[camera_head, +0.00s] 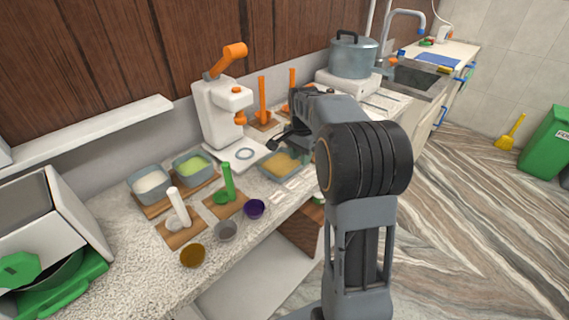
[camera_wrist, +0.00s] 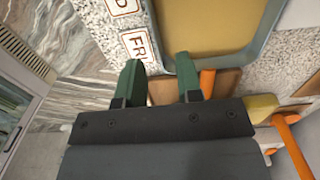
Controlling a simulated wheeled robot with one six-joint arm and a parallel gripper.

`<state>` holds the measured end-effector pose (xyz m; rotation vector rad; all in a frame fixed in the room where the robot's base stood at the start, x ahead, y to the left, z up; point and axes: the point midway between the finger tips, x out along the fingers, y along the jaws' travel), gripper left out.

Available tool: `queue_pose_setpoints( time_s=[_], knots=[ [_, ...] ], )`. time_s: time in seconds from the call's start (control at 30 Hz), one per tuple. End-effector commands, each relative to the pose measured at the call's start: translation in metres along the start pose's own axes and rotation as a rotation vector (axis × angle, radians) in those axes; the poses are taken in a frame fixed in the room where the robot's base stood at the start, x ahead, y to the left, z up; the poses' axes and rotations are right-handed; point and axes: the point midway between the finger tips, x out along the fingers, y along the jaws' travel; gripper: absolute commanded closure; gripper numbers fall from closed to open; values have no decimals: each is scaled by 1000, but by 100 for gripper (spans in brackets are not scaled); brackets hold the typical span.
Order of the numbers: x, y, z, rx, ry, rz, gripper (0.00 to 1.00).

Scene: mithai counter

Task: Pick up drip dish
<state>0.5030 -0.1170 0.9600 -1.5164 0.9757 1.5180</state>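No dish is marked as the drip dish, so I cannot tell which it is. A blue-grey tray with tan contents (camera_head: 279,168) sits on the counter near the white machine; a tray like it fills the top of the wrist view (camera_wrist: 210,62). Small round dishes stand along the front: purple (camera_head: 254,209), grey (camera_head: 226,231) and brown (camera_head: 193,256). My gripper (camera_head: 280,142) is over the counter behind the tan tray, partly hidden by my arm. In the wrist view, its green fingers (camera_wrist: 159,78) are apart with nothing held between them.
The white machine (camera_head: 221,110) with an orange lever stands behind the tray. White (camera_head: 150,200) and green (camera_head: 193,179) filled trays, and boards with upright-handled tools, crowd the left. A steel pot (camera_head: 353,57) stands beyond. Label cards (camera_wrist: 139,44) lie beside the tray.

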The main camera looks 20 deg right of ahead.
Motion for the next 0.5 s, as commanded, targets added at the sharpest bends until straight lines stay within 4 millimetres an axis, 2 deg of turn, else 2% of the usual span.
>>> queue_pose_setpoints(
  time_s=[0.1, 0.2, 0.5],
  knots=[
    [17, 1, 0, 0, -1, 1, 67],
    [25, 1, 0, 0, -1, 1, 67],
    [30, 1, 0, 0, 1, -1, 67]
  ],
)
